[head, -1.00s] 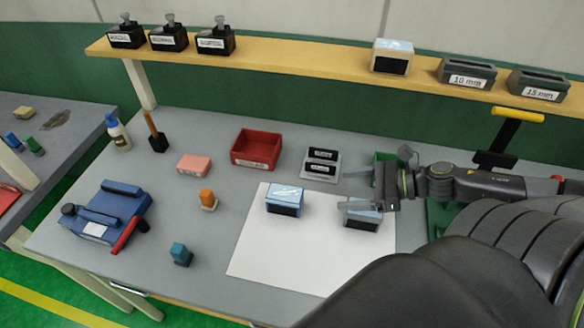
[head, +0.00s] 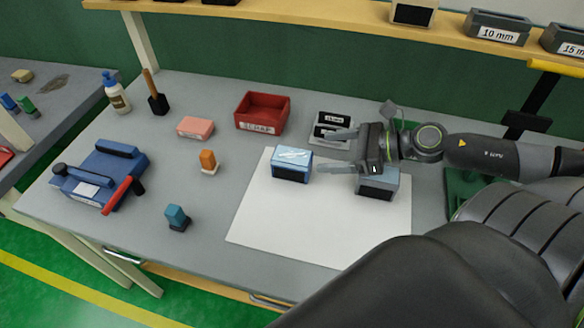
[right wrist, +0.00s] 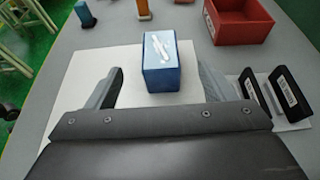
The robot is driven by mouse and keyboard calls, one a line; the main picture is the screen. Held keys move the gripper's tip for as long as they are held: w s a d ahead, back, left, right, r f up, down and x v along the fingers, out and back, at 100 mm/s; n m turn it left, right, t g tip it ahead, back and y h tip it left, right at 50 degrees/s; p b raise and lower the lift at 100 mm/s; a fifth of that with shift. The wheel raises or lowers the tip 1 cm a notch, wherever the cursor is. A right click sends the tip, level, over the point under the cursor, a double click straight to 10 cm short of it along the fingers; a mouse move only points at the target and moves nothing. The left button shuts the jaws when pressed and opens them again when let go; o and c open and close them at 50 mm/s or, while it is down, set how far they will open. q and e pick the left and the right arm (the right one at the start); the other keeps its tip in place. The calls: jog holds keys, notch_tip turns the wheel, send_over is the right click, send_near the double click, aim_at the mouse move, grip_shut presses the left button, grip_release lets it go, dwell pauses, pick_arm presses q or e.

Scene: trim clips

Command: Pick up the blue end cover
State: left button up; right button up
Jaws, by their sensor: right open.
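A blue block with a glossy pale top (head: 292,164), which fits the blue end cover, stands on the white sheet (head: 285,225). My right gripper (head: 330,153) is open and empty, just right of this block, its fingers pointing left towards it. In the right wrist view the blue block (right wrist: 162,62) stands ahead of the gripper, between the lines of the two spread fingers (right wrist: 158,88). A second, grey-blue block (head: 378,184) stands on the sheet below my right gripper, partly hidden by it. My left gripper is not in view.
A red scrap bin (head: 262,112), pink block (head: 195,127), orange piece (head: 208,160), teal piece (head: 177,217) and blue fixture (head: 100,178) stand further left. The sheet's front is clear.

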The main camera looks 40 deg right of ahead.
aim_at(295, 156)
jog(key=shift+b+x, duration=0.6)
jog(key=shift+x, duration=0.75)
jog(key=shift+w+a+f, duration=0.1)
jog(key=shift+w+a, duration=0.05)
jog(key=shift+w, duration=0.05)
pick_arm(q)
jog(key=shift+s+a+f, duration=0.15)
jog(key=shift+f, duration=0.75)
pick_arm(e)
jog(key=shift+x, duration=1)
pick_arm(q)
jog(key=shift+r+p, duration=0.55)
jog(key=shift+p, duration=0.1)
pick_arm(e)
jog(key=shift+f+x, duration=0.25)
jog(key=shift+x, duration=2.3)
jog(key=shift+s, duration=0.1)
jog(key=shift+c, duration=0.5)
jog(key=c, duration=1)
